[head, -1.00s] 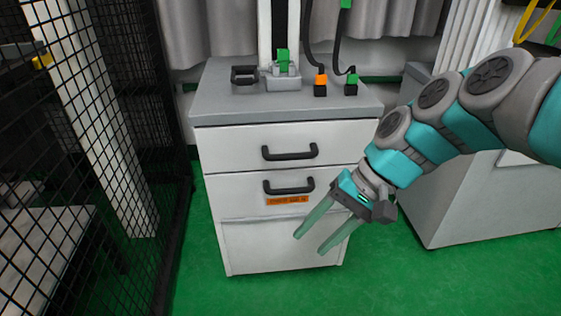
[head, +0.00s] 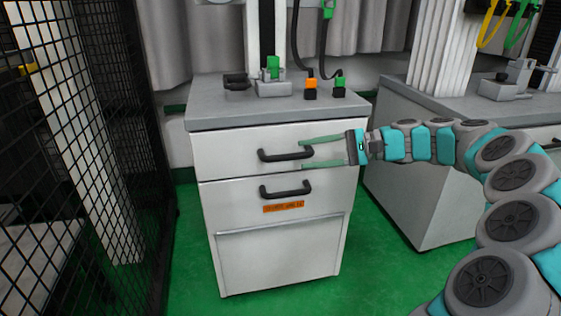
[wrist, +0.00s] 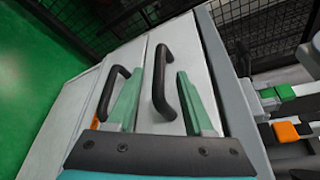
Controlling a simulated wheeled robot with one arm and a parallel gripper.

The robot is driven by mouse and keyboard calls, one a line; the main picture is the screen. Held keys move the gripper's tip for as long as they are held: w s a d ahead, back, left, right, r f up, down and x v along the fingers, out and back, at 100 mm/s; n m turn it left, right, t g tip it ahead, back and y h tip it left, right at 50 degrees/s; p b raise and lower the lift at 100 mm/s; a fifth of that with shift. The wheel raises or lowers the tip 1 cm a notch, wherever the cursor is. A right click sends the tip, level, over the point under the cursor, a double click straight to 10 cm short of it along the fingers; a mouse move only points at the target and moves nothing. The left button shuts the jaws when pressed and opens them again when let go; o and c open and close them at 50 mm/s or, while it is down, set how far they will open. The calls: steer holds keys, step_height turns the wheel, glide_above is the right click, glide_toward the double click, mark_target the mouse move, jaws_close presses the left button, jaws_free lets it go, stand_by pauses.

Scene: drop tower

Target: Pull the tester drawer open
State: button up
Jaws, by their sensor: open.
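The white cabinet (head: 275,250) has two black bar handles, one above the other, on its closed upper fronts. The upper handle (head: 284,156) is on the top drawer (head: 225,152). The lower handle (head: 284,193) is on the front with a small orange label (head: 283,207), whose text is too blurred to read. My gripper (head: 303,153) is open and level with the upper handle, its fingertips at that handle's right end. In the wrist view, the upper handle (wrist: 163,85) shows between my fingers (wrist: 160,72), and the lower handle (wrist: 107,92) is left of them. Contact cannot be told.
The grey cabinet top (head: 210,115) carries a tester stand (head: 274,87) and orange (head: 310,84) and green (head: 340,82) connectors. A black mesh fence (head: 95,130) stands at the left. Another grey cabinet (head: 420,195) is at the right. Green floor lies in front.

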mark_target(293, 156)
steer(key=b+x, duration=0.1)
steer(key=x, duration=0.6)
steer(key=shift+a+f, duration=0.1)
steer(key=shift+c, duration=0.4)
jaws_close()
stand_by(0.8)
